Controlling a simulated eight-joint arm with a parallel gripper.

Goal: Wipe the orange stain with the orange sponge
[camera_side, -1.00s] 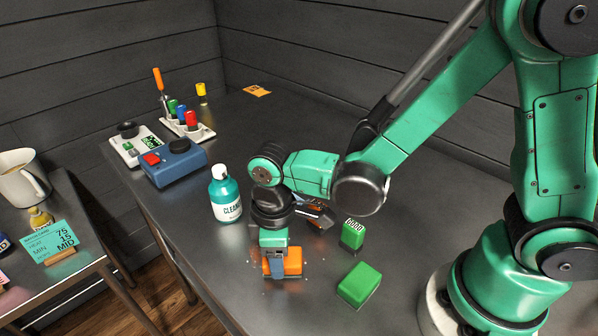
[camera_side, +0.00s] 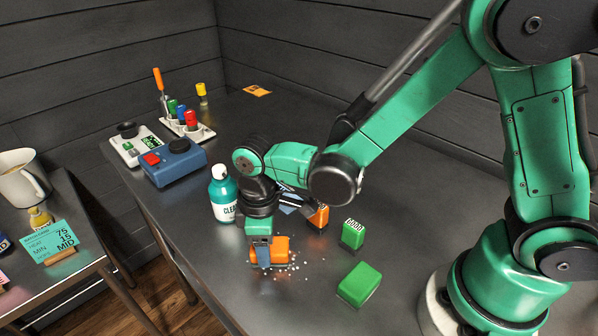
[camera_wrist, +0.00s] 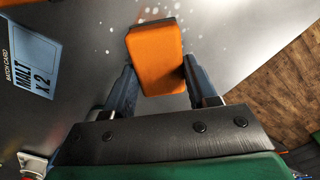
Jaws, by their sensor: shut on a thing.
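The orange sponge (camera_side: 281,249) is a small block near the front of the dark metal table (camera_side: 225,275). My gripper (camera_side: 264,256) is shut on it and holds it low, at or close to the table top; exact contact cannot be told. In the wrist view the sponge (camera_wrist: 155,52) sits between the two blue fingers of my gripper (camera_wrist: 160,80). Small pale specks (camera_side: 296,266) lie scattered around the sponge.
A teal cleaner bottle (camera_side: 223,196) stands close left of my wrist. Right of it are an orange block-shaped item (camera_side: 319,217), a green brush (camera_side: 353,234) and a green block (camera_side: 359,284). A blue box (camera_side: 174,164) stands further back. A batch card (camera_wrist: 32,60) lies nearby.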

